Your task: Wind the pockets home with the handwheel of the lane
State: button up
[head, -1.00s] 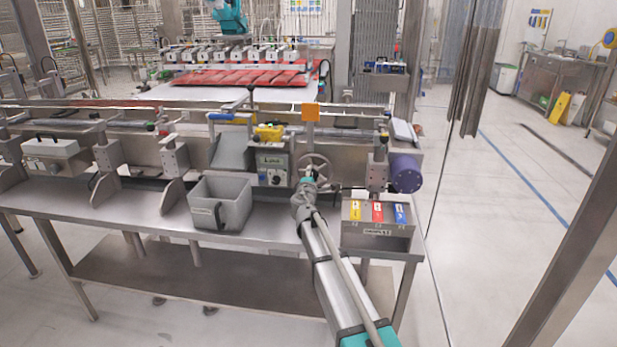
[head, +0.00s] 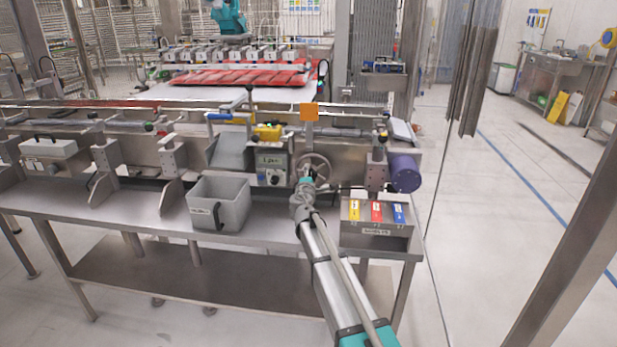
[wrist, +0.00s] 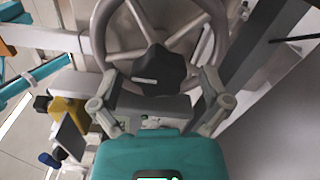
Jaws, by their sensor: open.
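The handwheel (head: 316,166) is a grey spoked wheel on the front of the lane, right of the grey control box (head: 272,166) with its small display and dark knob. My gripper (head: 308,182) is in front of the wheel and hides part of its lower rim. In the wrist view the wheel (wrist: 201,44) fills the top, with a black lobed hub knob (wrist: 158,70) at its centre. My gripper (wrist: 159,85) is open there, its two fingers apart on either side of the knob. Whether a finger touches the knob or rim I cannot tell. The pockets cannot be made out clearly.
A grey open bin (head: 218,203) stands on the bench left of my arm. A box with yellow, red and blue items (head: 376,224) stands at right. A purple cylinder (head: 404,173) and an orange plate (head: 309,112) are near the wheel. Floor at right is mostly clear.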

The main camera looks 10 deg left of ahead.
jog(key=s, duration=1.1)
jog(key=shift+s+a, duration=0.2)
jog(key=shift+s, duration=0.2)
